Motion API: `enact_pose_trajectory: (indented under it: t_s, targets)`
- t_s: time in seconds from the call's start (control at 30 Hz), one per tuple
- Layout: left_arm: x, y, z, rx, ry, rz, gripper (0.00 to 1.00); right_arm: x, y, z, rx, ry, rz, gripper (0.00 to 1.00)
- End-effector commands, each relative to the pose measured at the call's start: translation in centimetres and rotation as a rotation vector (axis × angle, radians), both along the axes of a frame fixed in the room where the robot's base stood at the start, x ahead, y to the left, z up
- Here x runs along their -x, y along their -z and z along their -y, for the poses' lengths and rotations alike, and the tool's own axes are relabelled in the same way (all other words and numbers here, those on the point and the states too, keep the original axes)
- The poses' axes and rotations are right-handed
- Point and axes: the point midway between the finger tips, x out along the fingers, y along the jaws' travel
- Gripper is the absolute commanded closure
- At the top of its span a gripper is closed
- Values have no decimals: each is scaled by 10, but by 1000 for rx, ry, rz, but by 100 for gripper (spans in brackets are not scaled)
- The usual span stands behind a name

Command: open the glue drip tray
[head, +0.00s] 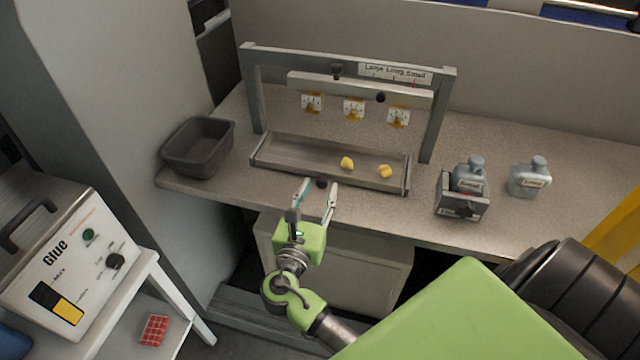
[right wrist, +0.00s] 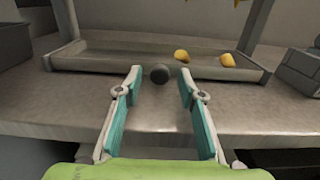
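The glue drip tray (head: 300,158) is a long grey shallow tray on the counter under the metal frame. Two yellow glue lumps (head: 346,162) lie in its right half. A dark round knob (head: 321,184) sits at the middle of its front side. In the right wrist view the knob (right wrist: 159,73) shows just beyond and between the fingertips. My right gripper (head: 318,186) is open at the tray's front, its two fingers spread on either side of the knob; contact cannot be told. The gripper also shows in the right wrist view (right wrist: 160,78). My left gripper is not in view.
A grey bin (head: 198,148) stands left of the tray. A holder with a bottle (head: 462,205) and another bottle (head: 529,178) stand to the right. The frame (head: 446,115) with several nozzles rises over the tray. A glue machine (head: 72,258) is at lower left.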

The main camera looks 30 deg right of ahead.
Motion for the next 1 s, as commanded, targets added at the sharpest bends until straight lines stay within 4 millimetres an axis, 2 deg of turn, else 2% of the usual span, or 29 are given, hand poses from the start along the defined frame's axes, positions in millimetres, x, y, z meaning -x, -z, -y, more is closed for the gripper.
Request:
enact_pose_trajectory:
  t_s: [0.17,0.47,0.6,0.83,1.0]
  targets:
    - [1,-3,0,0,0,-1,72,-9,0,11,1,0,1,64]
    - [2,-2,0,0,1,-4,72,-10,1,12,-1,0,0,64]
    - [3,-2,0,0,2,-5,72,-10,1,12,-1,0,-1,98]
    - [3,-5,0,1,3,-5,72,-6,0,8,-1,0,-2,100]
    - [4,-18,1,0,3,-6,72,17,0,-20,-3,-2,-8,100]
